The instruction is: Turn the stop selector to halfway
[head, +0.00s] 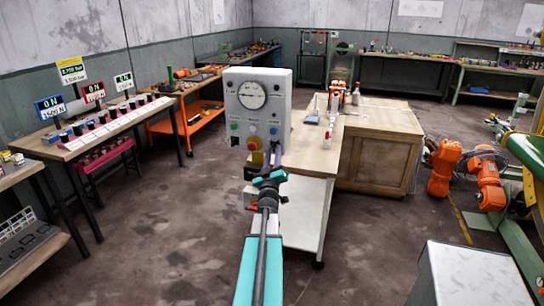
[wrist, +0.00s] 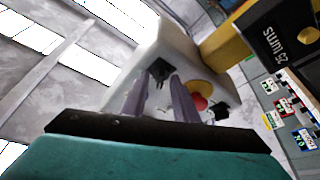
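A pale grey control box (head: 285,88) with a round dial stands on the bench edge in the head view. It also shows tilted in the wrist view (wrist: 150,48). A small black selector (wrist: 160,72) is on its face in the wrist view. My gripper (wrist: 164,78) has its two purple-grey fingers apart, with tips close to the selector on either side. Whether they touch it cannot be told. In the head view my gripper (head: 272,152) is before the lower right of the face, where the selector is hidden.
A red button on a yellow base (wrist: 199,98) is just right of my fingers in the wrist view; a second black knob (wrist: 219,111) lies beyond it. The bench (head: 305,150) runs behind the box. Open floor (head: 170,220) lies to the left.

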